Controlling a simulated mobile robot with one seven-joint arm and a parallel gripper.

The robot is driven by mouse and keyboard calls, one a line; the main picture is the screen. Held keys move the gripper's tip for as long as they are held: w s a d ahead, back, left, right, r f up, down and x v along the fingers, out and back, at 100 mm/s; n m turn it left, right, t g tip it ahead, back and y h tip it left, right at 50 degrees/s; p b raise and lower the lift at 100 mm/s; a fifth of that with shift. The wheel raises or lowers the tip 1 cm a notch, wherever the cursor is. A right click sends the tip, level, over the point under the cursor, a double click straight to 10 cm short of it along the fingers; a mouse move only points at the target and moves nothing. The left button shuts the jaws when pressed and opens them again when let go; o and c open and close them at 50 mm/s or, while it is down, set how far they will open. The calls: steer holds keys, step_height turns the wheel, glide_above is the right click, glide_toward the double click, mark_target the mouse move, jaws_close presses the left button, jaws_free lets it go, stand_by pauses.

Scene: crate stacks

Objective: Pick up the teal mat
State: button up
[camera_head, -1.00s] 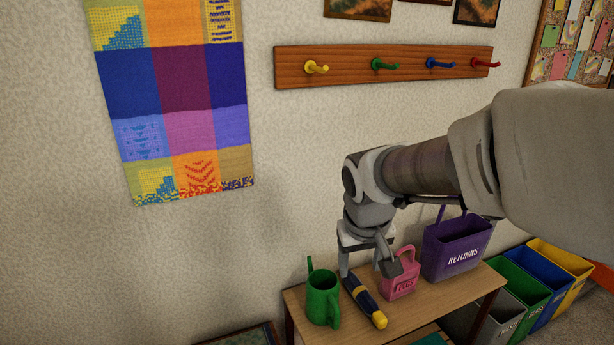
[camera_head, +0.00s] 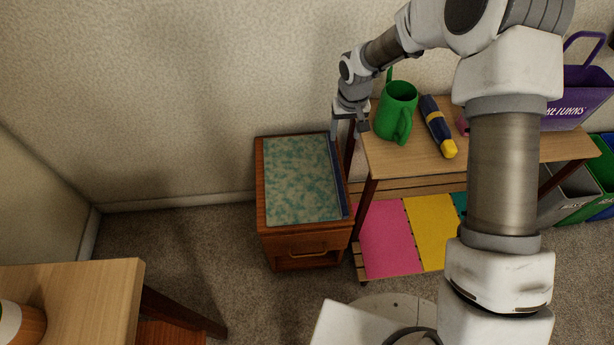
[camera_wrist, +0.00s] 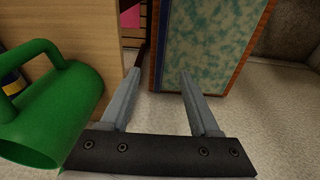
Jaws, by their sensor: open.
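A strip of the teal mat (camera_head: 460,203) shows in the head view, low under the table, to the right of a yellow mat and a pink mat. The rest of it is hidden behind my arm and the table. I cannot make it out in the wrist view. My gripper (camera_head: 349,130) is left of the table's end, above and to the left of the mats, near the cabinet's back right corner. In the wrist view my gripper (camera_wrist: 160,78) is open, with nothing between its fingers.
The wooden table (camera_head: 400,160) holds a green watering can (camera_head: 396,110), a blue-yellow tool (camera_head: 438,126) and a purple "RETURNS" bin (camera_head: 578,98). A small cabinet (camera_head: 300,228) with a mottled teal-beige top stands left of it. Another wooden tabletop (camera_head: 70,290) is at lower left. Carpet between them is clear.

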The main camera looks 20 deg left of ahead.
steer(key=b, duration=0.4)
glide_above(337, 168)
steer(key=f, duration=0.8)
steer(key=s+f, duration=0.1)
steer(key=f, duration=0.4)
steer(key=shift+d+f, duration=0.1)
steer(key=f, duration=0.1)
steer(key=f+b, duration=0.1)
steer(key=f, duration=0.1)
steer(key=f+b, duration=0.1)
steer(key=f, duration=0.1)
steer(key=shift+w+f, duration=0.15)
steer(key=shift+w, duration=0.25)
jaws_close()
